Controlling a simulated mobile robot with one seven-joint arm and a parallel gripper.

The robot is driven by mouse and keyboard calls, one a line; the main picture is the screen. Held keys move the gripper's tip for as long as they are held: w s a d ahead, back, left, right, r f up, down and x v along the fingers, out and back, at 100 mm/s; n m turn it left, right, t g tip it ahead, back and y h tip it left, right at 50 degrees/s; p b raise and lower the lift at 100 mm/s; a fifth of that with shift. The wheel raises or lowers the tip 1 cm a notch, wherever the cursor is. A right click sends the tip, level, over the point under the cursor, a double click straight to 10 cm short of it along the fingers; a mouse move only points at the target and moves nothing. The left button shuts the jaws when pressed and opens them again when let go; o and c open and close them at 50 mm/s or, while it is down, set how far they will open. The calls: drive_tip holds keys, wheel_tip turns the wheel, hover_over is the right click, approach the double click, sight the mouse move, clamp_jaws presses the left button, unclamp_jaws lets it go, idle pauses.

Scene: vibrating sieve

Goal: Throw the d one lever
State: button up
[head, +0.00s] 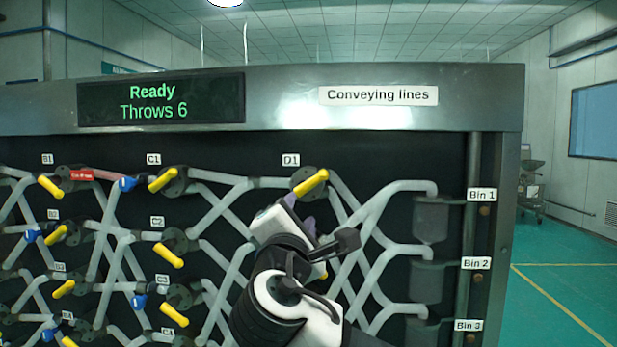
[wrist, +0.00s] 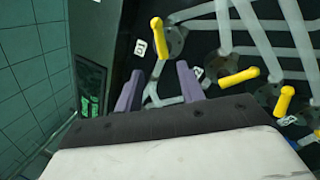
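The D1 lever (head: 311,182) is a yellow handle on a dark round hub below the D1 label (head: 291,160) in the head view. Its handle slants from lower left to upper right. In the wrist view the yellow D1 lever (wrist: 156,38) stands beyond the fingertips, beside a small label (wrist: 140,47) too small to read surely. My gripper (head: 299,212) is just below the lever in the head view. In the wrist view my gripper (wrist: 157,80) has its two purple fingers spread wide with nothing between them. The lever looks apart from both fingers; the exact gap cannot be told.
A display (head: 160,99) reads "Ready, Throws 6". Other yellow levers, such as C1 (head: 163,180) and C2 (head: 169,255), stand left among pale pipes. Two more levers (wrist: 240,77) (wrist: 284,100) are right of my fingers in the wrist view. Bins (head: 431,220) stand right.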

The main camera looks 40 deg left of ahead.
sight(309, 185)
drive_tip(key=p+x, duration=0.5)
drive_tip(key=x, duration=0.7)
drive_tip(key=shift+w+r+p, duration=0.25)
drive_tip(key=shift+w+p, duration=0.05)
drive_tip(key=shift+w, duration=0.05)
drive_tip(key=shift+w+a, duration=0.3)
drive_tip(key=shift+w, duration=0.25)
drive_tip(key=shift+c, duration=0.5)
